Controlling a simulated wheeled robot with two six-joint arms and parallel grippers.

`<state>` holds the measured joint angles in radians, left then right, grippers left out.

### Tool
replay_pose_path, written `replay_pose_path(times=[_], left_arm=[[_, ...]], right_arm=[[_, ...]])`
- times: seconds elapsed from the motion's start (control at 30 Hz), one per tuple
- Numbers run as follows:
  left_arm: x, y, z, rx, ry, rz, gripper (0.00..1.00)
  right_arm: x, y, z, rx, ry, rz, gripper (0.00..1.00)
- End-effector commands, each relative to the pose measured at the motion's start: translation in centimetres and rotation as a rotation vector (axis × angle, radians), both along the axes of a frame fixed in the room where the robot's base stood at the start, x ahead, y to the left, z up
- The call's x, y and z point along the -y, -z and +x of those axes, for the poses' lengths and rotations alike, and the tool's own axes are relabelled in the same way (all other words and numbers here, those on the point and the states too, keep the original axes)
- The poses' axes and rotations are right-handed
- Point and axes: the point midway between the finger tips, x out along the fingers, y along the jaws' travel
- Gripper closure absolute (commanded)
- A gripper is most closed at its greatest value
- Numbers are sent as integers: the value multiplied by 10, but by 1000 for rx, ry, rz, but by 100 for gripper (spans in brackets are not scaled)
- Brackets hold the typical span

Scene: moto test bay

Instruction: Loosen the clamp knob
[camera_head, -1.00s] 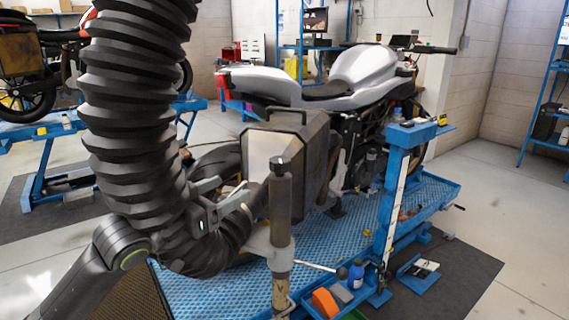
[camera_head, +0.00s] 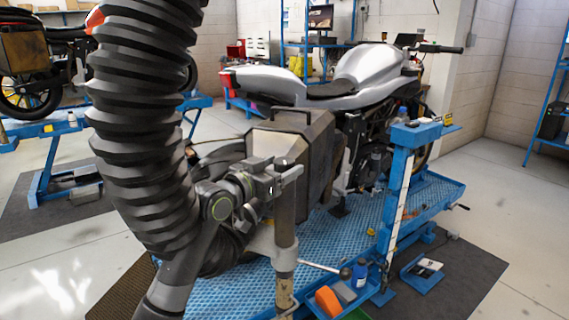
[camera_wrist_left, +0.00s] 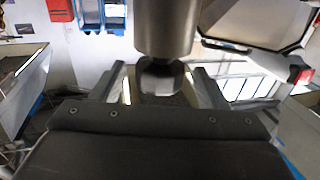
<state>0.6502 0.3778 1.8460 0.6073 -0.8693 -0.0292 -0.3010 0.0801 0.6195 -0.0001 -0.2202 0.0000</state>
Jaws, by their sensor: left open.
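A grey upright post (camera_head: 285,222) stands in front of the motorcycle. A short rounded grey knob (camera_wrist_left: 162,78) shows at the post's end in the left wrist view, where the post (camera_wrist_left: 166,28) hangs down from the top edge. My left gripper (camera_head: 286,167) is at the top of the post in the head view. It is open, with one finger on each side of the knob. I cannot tell whether the fingers touch it. In the head view the fingers mostly hide the knob. My right gripper is not in view.
A thick black corrugated hose (camera_head: 145,120) hangs beside my left arm. A silver motorcycle (camera_head: 365,75) with a side case (camera_head: 317,145) stands on a blue lift (camera_head: 345,225). A blue upright (camera_head: 398,190) and a tray with a blue bottle (camera_head: 360,274) are to the right.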

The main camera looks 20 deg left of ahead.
Motion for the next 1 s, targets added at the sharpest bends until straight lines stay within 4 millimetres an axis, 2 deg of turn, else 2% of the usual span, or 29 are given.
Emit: replay_pose_path(times=[0.2,0.53,0.87,1.0], left_arm=[[7,0,15,-1,0,0,33],[8,0,17,0,0,1,33],[7,0,17,0,0,1,76],[8,0,17,0,-3,0,76]], right_arm=[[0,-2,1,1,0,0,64],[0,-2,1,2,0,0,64],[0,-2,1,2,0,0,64],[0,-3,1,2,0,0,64]])
